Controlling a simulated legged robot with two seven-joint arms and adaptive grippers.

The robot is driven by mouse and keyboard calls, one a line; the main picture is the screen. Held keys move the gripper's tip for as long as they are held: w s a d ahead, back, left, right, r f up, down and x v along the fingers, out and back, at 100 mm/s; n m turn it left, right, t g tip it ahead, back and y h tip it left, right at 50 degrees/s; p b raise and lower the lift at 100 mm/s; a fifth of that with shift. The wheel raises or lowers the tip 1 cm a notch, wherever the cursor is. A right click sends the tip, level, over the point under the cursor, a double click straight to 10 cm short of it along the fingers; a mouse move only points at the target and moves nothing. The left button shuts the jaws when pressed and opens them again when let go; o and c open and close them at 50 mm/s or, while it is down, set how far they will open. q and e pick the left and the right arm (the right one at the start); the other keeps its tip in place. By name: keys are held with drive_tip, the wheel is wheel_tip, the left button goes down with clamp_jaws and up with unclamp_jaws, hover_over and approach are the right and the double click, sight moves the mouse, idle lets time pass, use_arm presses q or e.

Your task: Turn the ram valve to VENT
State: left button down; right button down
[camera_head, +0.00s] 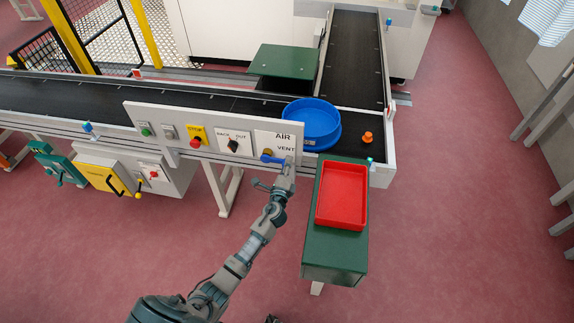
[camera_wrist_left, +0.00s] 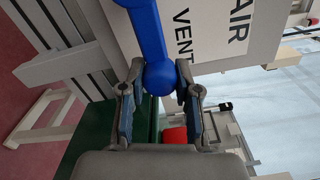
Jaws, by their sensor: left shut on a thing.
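The ram valve is on the right end of the grey control panel, with a brass body (camera_head: 267,152) and a blue lever (camera_head: 273,159). The lever points right and slightly down, its end just under the word VENT; AIR is printed above. In the left wrist view the blue lever (camera_wrist_left: 148,35) comes down from the top and its round end sits between my fingers. My left gripper (camera_head: 289,164), also in the left wrist view (camera_wrist_left: 160,88), is shut on that end. The fingers hide part of the lever tip in the head view. My right gripper does not show.
A red tray (camera_head: 343,195) lies on a green stand (camera_head: 335,248) just right of my left gripper. A blue round bin (camera_head: 312,125) and an orange piece (camera_head: 368,137) are on the conveyor (camera_head: 225,99) behind the panel. The floor in front of the panel is open.

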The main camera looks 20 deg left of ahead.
use_arm(q)
drive_tip(key=shift+f, duration=0.15)
drive_tip(key=c, duration=1.2)
unclamp_jaws()
drive_tip(key=o, duration=0.4)
drive_tip(key=shift+f, duration=0.1)
drive_tip(key=shift+w, duration=0.15)
drive_tip(key=v, duration=1.2)
drive_tip(key=shift+a, duration=0.1)
drive_tip(key=shift+f, duration=0.1)
